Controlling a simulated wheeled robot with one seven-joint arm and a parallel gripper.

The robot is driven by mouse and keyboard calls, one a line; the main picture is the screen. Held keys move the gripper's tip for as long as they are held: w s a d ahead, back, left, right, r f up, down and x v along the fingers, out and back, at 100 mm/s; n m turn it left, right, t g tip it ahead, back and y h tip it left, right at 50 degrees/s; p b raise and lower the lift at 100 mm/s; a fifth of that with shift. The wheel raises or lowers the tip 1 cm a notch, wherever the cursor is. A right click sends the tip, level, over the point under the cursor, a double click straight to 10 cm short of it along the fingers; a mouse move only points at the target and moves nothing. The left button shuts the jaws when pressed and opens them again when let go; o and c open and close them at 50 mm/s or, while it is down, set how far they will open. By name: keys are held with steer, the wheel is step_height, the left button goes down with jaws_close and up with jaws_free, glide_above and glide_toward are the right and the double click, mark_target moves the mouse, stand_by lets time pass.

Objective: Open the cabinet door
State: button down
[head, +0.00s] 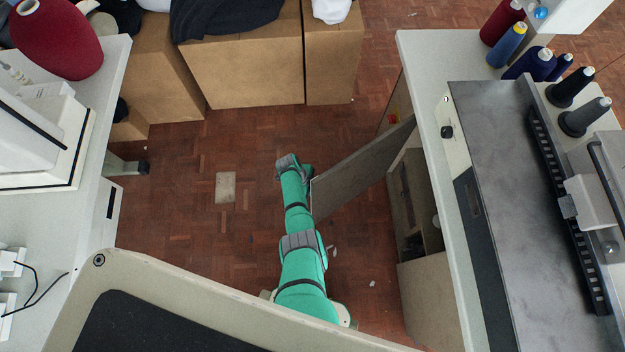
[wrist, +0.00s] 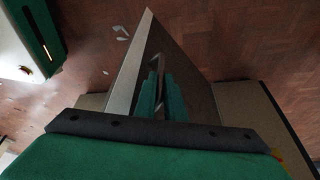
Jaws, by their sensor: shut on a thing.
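The cabinet (head: 428,285) stands under the worktop on the right in the head view. Its grey door (head: 360,170) is swung well out from the body, and part of the dark inside shows. In the wrist view the door (wrist: 195,65) is seen nearly along its edge, with a thin upright handle (wrist: 157,68) on its face. My gripper (wrist: 162,98) is shut on the handle, one teal finger on each side. In the head view my gripper (head: 306,172) is at the door's free end, and its fingertips are mostly hidden there.
The worktop (head: 424,75) with a sewing machine and thread cones is at right. Cardboard boxes (head: 240,75) with dark cloth stand at the back. Another table (head: 110,75) is at left. The parquet floor left of my arm is mostly clear, with small scraps.

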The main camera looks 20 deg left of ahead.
steer(key=c, duration=2.1)
jaws_free()
steer(key=shift+s+f, duration=0.15)
steer(key=shift+s, duration=0.05)
steer(key=shift+w+d, duration=0.1)
steer(key=shift+d, duration=0.15)
steer(key=shift+v, duration=5.4)
